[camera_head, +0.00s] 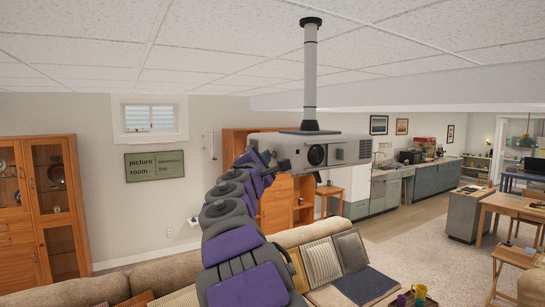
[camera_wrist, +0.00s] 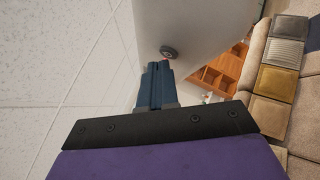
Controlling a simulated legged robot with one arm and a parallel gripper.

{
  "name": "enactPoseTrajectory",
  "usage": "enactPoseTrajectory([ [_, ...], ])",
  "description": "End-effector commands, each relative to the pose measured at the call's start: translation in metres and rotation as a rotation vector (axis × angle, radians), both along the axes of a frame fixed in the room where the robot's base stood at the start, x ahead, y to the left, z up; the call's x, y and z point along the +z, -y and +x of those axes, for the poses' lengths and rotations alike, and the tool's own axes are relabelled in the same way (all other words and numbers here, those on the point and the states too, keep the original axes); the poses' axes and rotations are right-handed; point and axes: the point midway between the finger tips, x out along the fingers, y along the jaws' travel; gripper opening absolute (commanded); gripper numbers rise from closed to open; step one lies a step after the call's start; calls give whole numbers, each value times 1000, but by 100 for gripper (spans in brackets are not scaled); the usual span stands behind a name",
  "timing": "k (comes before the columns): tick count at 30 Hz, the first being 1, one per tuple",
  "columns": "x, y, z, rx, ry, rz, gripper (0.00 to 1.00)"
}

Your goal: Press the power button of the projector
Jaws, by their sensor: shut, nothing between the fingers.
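The projector (camera_head: 315,152) is a light grey box hanging from the ceiling, with a dark round lens on its front. In the wrist view a pale flat surface (camera_wrist: 205,25), which looks like the projector's side, fills the upper middle. A small dark round button (camera_wrist: 168,51) sits on it. My gripper (camera_wrist: 158,66) is shut and empty, its dark blue fingers side by side. The fingertips are just short of the button in the picture; I cannot tell whether they touch it. In the head view my gripper (camera_head: 266,157) is at the projector's left end, partly hidden by my arm.
A grey pole (camera_head: 310,65) holds the projector from the tiled ceiling. Below are a beige sofa (camera_head: 75,292) with cushions and an orange wooden shelf unit (camera_head: 275,205). A glass-door cabinet (camera_head: 50,190) stands at the left wall. The air left of the projector is clear.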

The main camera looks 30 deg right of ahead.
Motion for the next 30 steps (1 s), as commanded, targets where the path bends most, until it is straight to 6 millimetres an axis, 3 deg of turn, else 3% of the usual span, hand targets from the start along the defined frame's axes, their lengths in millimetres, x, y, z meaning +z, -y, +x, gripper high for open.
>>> enactPoseTrajectory([
  [20, 0, 4, 0, -1, -1, 1, 0],
  [30, 1, -8, -1, -1, 1, 0, 0],
])
